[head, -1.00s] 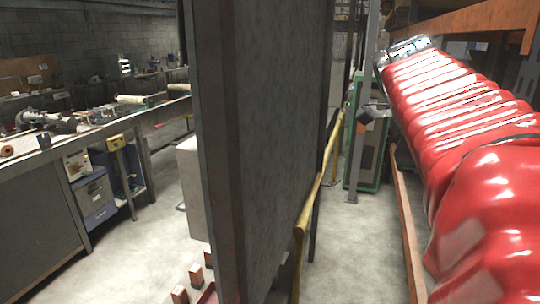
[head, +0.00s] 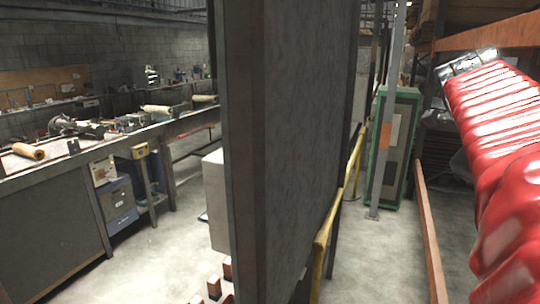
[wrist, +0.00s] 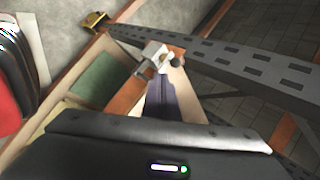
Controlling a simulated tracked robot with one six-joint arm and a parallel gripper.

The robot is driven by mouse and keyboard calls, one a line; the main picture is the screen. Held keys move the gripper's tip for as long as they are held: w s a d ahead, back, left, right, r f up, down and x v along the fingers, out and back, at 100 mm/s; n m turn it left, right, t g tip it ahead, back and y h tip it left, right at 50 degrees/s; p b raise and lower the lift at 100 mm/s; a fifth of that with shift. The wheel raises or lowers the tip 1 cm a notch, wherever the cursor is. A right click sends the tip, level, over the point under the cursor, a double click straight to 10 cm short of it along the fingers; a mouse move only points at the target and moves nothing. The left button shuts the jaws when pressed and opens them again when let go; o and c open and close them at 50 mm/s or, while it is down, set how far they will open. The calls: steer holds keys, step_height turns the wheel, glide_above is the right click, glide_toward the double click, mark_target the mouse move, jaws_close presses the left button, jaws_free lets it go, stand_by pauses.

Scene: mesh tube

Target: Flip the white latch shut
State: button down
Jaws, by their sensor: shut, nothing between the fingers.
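I cannot make out a white latch in either current view. A tall grey panel (head: 290,130) stands upright close in front of me in the head view and hides what lies behind it. In the wrist view, my gripper (wrist: 156,58) shows as pale metal tips beyond a dark housing, and its fingers are shut with nothing between them. The tips appear in front of an orange-brown frame (wrist: 128,98), and I cannot tell whether they touch it.
A long workbench (head: 50,215) with tools runs along the left. A pale box (head: 215,195) stands behind the panel's left edge. A yellow rail (head: 322,240), a green-framed cabinet (head: 398,145) and an orange beam (head: 430,235) lie right of the panel. Concrete floor shows between them.

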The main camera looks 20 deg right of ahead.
steer(key=d+r+x, duration=0.1)
steer(key=d+x, duration=0.1)
steer(key=x, duration=0.8)
steer(key=shift+r, duration=0.15)
steer(key=shift+d, duration=0.65)
steer(key=shift+a, duration=0.15)
steer(key=shift+a, duration=0.65)
